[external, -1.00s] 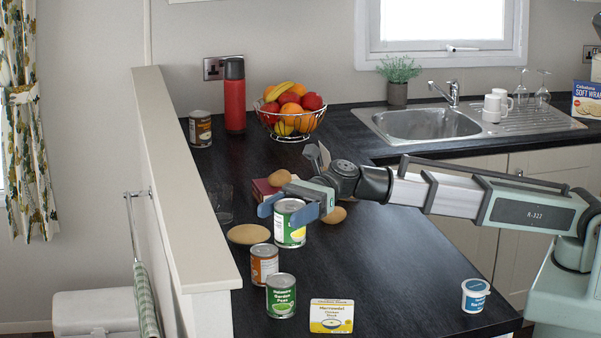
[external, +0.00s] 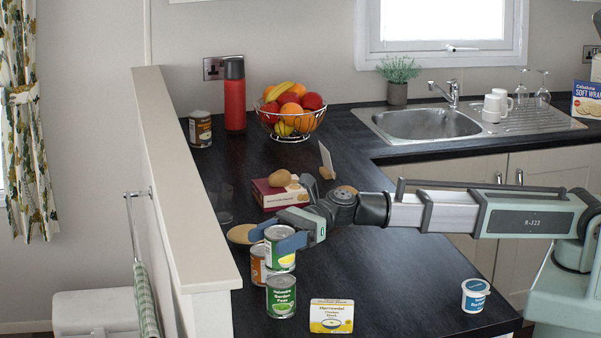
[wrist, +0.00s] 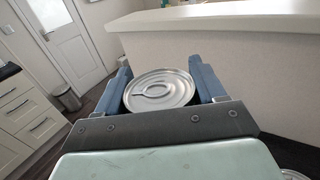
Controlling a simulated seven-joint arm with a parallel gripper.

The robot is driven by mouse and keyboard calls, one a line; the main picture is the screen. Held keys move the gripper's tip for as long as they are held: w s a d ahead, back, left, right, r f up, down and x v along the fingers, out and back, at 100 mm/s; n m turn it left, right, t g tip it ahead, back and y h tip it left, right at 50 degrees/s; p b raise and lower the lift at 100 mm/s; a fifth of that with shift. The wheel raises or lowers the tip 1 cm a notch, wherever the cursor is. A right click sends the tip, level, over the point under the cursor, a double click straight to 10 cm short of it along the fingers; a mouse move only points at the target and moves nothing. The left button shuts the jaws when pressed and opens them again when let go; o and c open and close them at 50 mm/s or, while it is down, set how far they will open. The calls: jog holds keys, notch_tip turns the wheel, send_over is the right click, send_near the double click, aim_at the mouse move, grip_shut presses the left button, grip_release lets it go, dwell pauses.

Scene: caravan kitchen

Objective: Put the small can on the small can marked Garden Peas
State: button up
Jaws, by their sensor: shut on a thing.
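My gripper (external: 280,243) is shut on a small can (external: 280,260) with a green and white label and a yellow part low down. In the wrist view the can's silver lid with its ring pull (wrist: 160,89) sits between the blue fingers. The can marked Garden Peas (external: 281,300) stands upright on the dark worktop, nearer the camera. The held can is upright, just behind and above it in the external view. I cannot tell the exact gap between them.
An orange-labelled can (external: 259,268) stands close behind the held can, partly hidden. A yellow and white carton (external: 331,316) stands to the right of the peas can. A tub (external: 475,295) is far right. A raised ledge (external: 190,200) runs along the left. The worktop's middle right is clear.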

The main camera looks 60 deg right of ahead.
aim_at(269, 255)
jog(key=shift+f, duration=1.45)
jog(key=shift+f, duration=0.15)
jog(key=o, duration=1.2)
jog(key=shift+s+d, duration=0.1)
jog(key=shift+d, duration=0.25)
jog(key=v, duration=1.1)
jog(key=shift+s+d, duration=0.1)
jog(key=shift+d, duration=0.05)
